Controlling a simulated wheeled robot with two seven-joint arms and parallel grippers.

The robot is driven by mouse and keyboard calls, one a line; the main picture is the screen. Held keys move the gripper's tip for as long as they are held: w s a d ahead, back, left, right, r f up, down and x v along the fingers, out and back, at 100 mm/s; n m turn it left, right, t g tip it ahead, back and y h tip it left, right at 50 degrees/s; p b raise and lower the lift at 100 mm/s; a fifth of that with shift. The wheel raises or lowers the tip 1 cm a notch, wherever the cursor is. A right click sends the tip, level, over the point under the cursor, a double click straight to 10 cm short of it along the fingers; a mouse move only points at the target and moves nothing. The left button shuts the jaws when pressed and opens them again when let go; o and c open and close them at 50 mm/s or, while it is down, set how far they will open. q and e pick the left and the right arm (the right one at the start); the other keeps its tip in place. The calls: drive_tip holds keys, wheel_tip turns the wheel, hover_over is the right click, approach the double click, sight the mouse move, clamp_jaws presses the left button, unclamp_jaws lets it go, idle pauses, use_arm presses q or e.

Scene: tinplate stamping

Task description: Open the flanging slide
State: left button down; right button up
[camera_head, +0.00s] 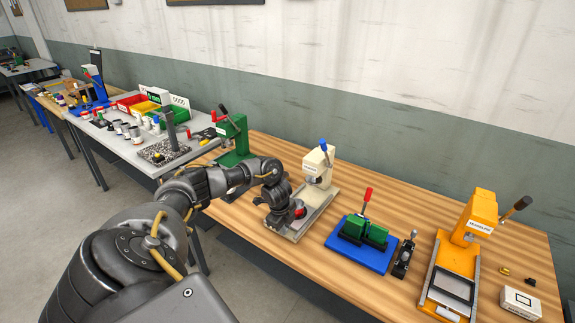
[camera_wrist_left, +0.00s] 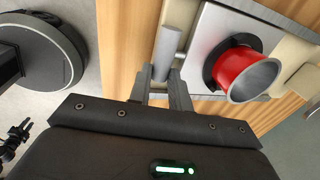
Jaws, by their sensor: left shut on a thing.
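The cream flanging press (camera_head: 318,165) with a blue-tipped lever stands on the wooden bench. Its grey metal slide (camera_head: 318,207) lies at its base, toward the front. A red open-ended can (camera_wrist_left: 240,75) sits in a dark ring on the slide; a bit of red shows beside my gripper in the head view (camera_head: 299,212). My left gripper (camera_wrist_left: 161,82) is at the slide's near end, shut on a grey round handle (camera_wrist_left: 169,48). In the head view my left gripper (camera_head: 285,212) hides the handle and part of the slide. My right gripper is not in view.
A green press (camera_head: 237,140) stands left of the cream one. A blue plate (camera_head: 360,246) with green blocks and a red-tipped lever stands to the right, then a small black clamp (camera_head: 404,257) and an orange press (camera_head: 478,215). Bare wood lies between them.

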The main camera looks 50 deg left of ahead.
use_arm(q)
drive_tip(key=c, duration=1.4)
unclamp_jaws()
drive_tip(key=shift+w+a+f, duration=0.15)
drive_tip(key=shift+w+a, duration=0.05)
drive_tip(key=shift+w, duration=0.45)
drive_tip(key=shift+o, duration=0.5)
drive_tip(key=shift+w, duration=0.1)
drive_tip(key=shift+s, duration=0.25)
drive_tip(key=shift+r, duration=0.9)
wheel_tip(320, 180, up, 9)
drive_tip(key=s, duration=0.2)
drive_tip(key=shift+d, duration=0.3)
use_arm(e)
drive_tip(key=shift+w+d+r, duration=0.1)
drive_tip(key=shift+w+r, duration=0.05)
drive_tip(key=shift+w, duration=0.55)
